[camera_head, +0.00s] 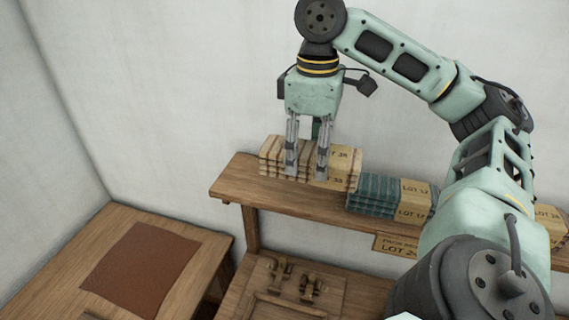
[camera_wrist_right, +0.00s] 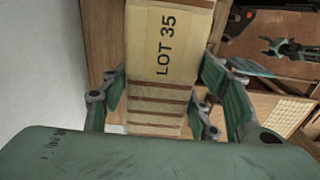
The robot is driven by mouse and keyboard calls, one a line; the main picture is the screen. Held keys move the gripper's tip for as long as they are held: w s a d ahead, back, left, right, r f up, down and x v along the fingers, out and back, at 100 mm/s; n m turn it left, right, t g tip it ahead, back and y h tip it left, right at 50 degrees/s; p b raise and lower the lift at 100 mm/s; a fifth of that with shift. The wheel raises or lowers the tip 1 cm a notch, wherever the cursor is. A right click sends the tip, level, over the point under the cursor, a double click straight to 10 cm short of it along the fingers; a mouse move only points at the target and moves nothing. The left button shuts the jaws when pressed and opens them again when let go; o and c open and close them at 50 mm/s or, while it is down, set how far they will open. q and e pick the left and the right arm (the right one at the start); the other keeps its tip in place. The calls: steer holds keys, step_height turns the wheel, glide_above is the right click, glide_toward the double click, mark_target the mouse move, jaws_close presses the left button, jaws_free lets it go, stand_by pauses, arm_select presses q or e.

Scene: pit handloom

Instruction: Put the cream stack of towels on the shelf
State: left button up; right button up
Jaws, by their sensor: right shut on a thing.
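The cream stack of towels (camera_head: 342,167), with brown stripes and a tan "LOT 35" band, is at the left part of the wooden shelf (camera_head: 312,203). It looks to be on or just above the board; I cannot tell if it touches. My right gripper (camera_head: 306,165) points down over the stack and is shut on it, one finger on each side. In the right wrist view the stack (camera_wrist_right: 158,95) lies between the fingers, its label facing up in the picture. My left gripper is not in view.
A teal stack (camera_head: 377,194) labelled "LOT 12" sits to the right on the shelf. Another tan-banded stack (camera_head: 550,222) is farther right, partly behind my arm. A hanging sign (camera_head: 396,246) is below the shelf edge. A table with a brown mat (camera_head: 141,262) stands at left.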

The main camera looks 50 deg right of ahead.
steer(key=shift+w+f, duration=0.3)
steer(key=shift+w, duration=0.1)
steer(key=w+f, duration=0.2)
steer(key=w, duration=0.1)
steer(key=w+f, duration=0.1)
steer(key=shift+w+d+b, duration=0.15)
steer(key=shift+d+b, duration=0.2)
steer(key=w+f, duration=0.1)
steer(key=w, duration=0.1)
steer(key=w+f, duration=0.1)
steer(key=w, duration=0.1)
steer(key=w+f, duration=0.1)
steer(key=w, duration=0.1)
steer(key=shift+b, duration=0.35)
steer(key=shift+w+d+f, duration=0.1)
steer(key=shift+w+f, duration=0.1)
steer(key=shift+f, duration=0.05)
steer(key=f, duration=0.1)
steer(key=f+p, duration=0.1)
steer(key=shift+s+f, duration=0.25)
steer(key=shift+f, duration=0.45)
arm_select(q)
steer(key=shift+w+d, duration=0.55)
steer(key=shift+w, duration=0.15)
arm_select(e)
steer(key=shift+w+f, duration=0.15)
steer(key=shift+f, duration=0.05)
steer(key=shift+f, duration=0.1)
steer(key=o, duration=1.3)
